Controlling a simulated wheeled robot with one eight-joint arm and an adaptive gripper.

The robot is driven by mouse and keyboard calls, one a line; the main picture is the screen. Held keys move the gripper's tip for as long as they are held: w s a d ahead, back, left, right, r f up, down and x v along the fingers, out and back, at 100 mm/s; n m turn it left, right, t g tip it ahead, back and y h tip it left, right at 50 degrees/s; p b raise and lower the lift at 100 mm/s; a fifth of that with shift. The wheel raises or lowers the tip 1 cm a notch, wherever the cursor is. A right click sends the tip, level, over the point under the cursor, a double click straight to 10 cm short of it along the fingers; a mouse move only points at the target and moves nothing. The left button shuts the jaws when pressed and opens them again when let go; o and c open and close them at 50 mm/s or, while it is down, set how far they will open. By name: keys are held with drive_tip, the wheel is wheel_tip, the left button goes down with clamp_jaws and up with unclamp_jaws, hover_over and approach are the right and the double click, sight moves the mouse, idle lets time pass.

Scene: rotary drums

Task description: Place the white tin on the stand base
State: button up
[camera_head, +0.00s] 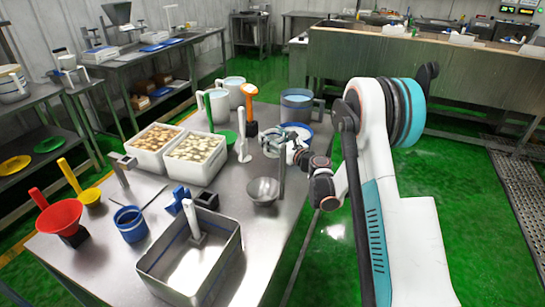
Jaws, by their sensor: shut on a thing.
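A white round tin with a blue rim (301,127) is at the right edge of the steel table, partly hidden by my gripper. My gripper (279,141) reaches in from the right at the tin's near side and is shut on it. The fingertips are small here, and I cannot tell whether the tin touches the tabletop. I cannot clearly identify the stand base; a slim white upright piece with a foot (243,145) stands left of my gripper.
A grey-blue mug (297,104) stands just behind the tin. White jugs (217,105) and an orange-handled tool (250,103) stand back left. A metal bowl (263,191) is in front. Two full white crates (196,156) and a steel bin (190,262) crowd the table (262,238).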

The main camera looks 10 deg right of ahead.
wheel_tip(320, 180, down, 6)
drive_tip(key=shift+f+b, duration=0.25)
drive_tip(key=shift+b, duration=0.8)
drive_tip(key=shift+r, duration=0.1)
drive_tip(key=o, duration=1.2)
drive_tip(key=shift+c, duration=0.2)
